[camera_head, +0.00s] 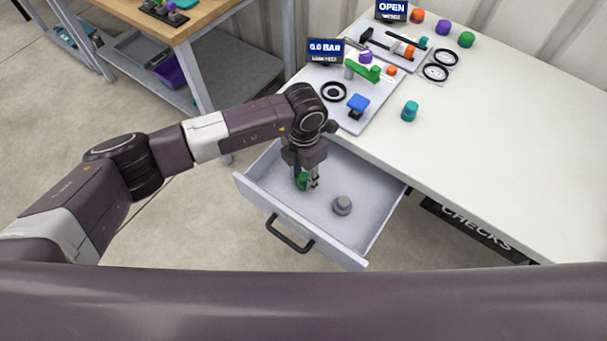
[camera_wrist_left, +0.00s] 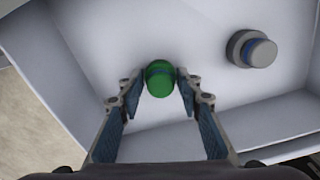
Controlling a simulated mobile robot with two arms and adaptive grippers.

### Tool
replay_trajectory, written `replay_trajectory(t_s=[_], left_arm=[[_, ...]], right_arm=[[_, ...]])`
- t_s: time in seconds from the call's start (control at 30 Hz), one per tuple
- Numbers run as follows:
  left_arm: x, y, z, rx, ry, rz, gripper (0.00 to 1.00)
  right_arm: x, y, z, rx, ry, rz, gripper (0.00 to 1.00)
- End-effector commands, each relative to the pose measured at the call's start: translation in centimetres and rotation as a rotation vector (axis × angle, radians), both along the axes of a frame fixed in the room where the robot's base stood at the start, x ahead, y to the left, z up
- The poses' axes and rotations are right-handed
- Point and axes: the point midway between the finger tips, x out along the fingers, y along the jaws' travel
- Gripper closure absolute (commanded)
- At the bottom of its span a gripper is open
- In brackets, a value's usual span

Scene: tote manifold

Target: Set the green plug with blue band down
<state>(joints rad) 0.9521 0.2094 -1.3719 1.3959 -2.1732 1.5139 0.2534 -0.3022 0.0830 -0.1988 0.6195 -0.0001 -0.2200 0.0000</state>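The green plug with blue band (camera_head: 302,182) is inside the open drawer, at the fingertips of my left gripper (camera_head: 306,181). In the left wrist view the green plug (camera_wrist_left: 159,80) sits between the two fingertips of my left gripper (camera_wrist_left: 160,84), which close against its sides. The blue band shows only as a thin strip at its upper edge. Whether its underside touches the drawer floor cannot be made out. My right gripper is in neither view.
The drawer (camera_head: 352,246) also holds a grey plug with blue band (camera_head: 342,205), to the right. The white table (camera_head: 480,140) bears a teal plug (camera_head: 409,111), a panel with a blue knob (camera_head: 358,104) and several other plugs. A wooden bench (camera_head: 190,20) stands at the back left.

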Motion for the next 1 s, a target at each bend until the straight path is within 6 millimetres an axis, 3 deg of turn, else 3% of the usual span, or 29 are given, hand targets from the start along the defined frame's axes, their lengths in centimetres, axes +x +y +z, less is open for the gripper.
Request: replay_trajectory(t_s=[0.1, 0.53, 1.0], left_arm=[[0.0, 0.1, 0.1, 0.000, 0.000, 0.001, 0.53], [0.1, 0.0, 1.1, 0.000, -0.003, 0.000, 0.53], [0.1, 0.0, 10.5, 0.000, -0.004, 0.000, 0.53]], right_arm=[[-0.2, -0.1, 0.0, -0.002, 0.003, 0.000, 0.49], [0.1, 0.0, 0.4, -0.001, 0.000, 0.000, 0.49], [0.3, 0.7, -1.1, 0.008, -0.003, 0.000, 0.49]])
